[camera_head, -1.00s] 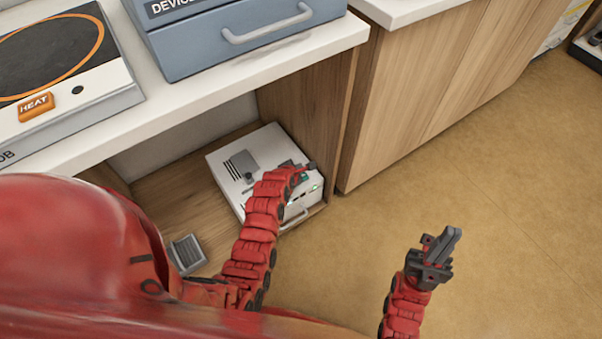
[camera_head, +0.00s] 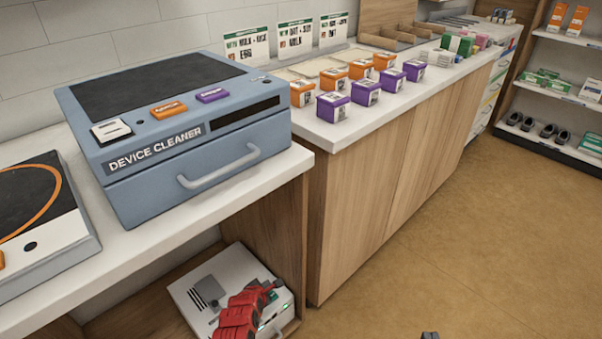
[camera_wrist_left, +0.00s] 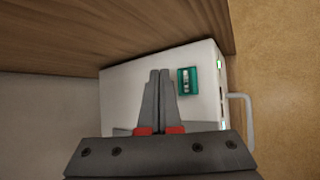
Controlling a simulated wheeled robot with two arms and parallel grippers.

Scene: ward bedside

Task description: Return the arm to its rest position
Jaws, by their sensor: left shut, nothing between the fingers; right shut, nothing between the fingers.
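My left arm is red and reaches over a white box (camera_head: 207,287) on the low shelf under the counter. My left gripper (camera_head: 274,286) is over the box's front right part, small and partly hidden by its own arm. In the left wrist view the left gripper (camera_wrist_left: 160,98) has its two grey fingers together with nothing between them, in front of the white box's top (camera_wrist_left: 125,88). A green piece (camera_wrist_left: 187,81) on the box is just right of the fingertips. Only a dark tip of my right gripper (camera_head: 430,335) shows at the bottom edge.
A blue-grey device cleaner (camera_head: 160,190) with a drawer handle stands on the white counter above the shelf. The shelf's wooden side panel (camera_head: 265,225) is close to the left gripper. Purple and orange boxes stand on the counter behind. The tan floor (camera_head: 420,260) at right is clear.

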